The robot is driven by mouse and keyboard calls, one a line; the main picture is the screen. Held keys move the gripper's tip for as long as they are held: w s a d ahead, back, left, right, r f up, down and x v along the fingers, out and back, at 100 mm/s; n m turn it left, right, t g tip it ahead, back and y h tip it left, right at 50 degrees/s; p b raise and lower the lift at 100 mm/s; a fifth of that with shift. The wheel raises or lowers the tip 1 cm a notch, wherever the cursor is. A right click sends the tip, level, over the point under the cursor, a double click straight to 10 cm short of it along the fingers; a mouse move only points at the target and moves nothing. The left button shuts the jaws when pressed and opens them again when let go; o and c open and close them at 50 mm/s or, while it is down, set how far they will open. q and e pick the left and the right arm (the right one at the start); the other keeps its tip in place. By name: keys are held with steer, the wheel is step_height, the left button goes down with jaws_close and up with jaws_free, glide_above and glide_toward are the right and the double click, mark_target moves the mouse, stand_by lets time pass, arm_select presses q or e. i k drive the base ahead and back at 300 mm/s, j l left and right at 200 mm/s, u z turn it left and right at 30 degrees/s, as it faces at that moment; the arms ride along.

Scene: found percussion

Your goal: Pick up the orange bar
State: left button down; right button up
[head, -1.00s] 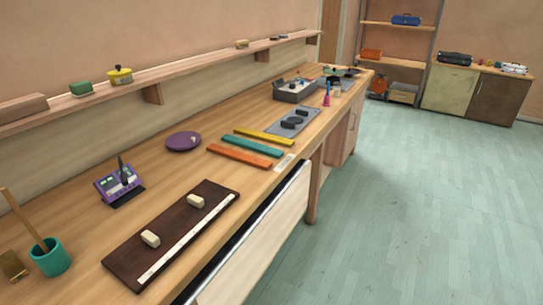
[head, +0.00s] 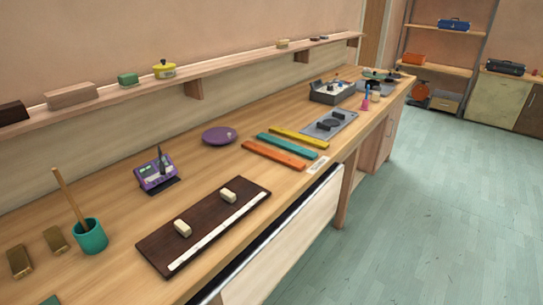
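The orange bar (head: 273,155) lies flat on the wooden workbench in the head view, right of the centre of the bench top. It is the nearest of three coloured bars lying side by side. The teal bar (head: 287,146) lies just behind it and the yellow bar (head: 299,137) behind that. Neither of my grippers shows in the head view.
A dark board (head: 205,225) with two cream blocks lies on the bench nearer me. A purple disc (head: 219,136), a purple device (head: 157,173) and a teal cup (head: 90,236) with a stick stand along the bench. Open floor (head: 430,210) is at the right.

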mark_target(298, 165)
steer(key=i+l, duration=0.75)
steer(key=l, duration=0.2)
steer(key=i+l, duration=0.35)
steer(key=l+u, duration=0.05)
steer(key=l, duration=0.05)
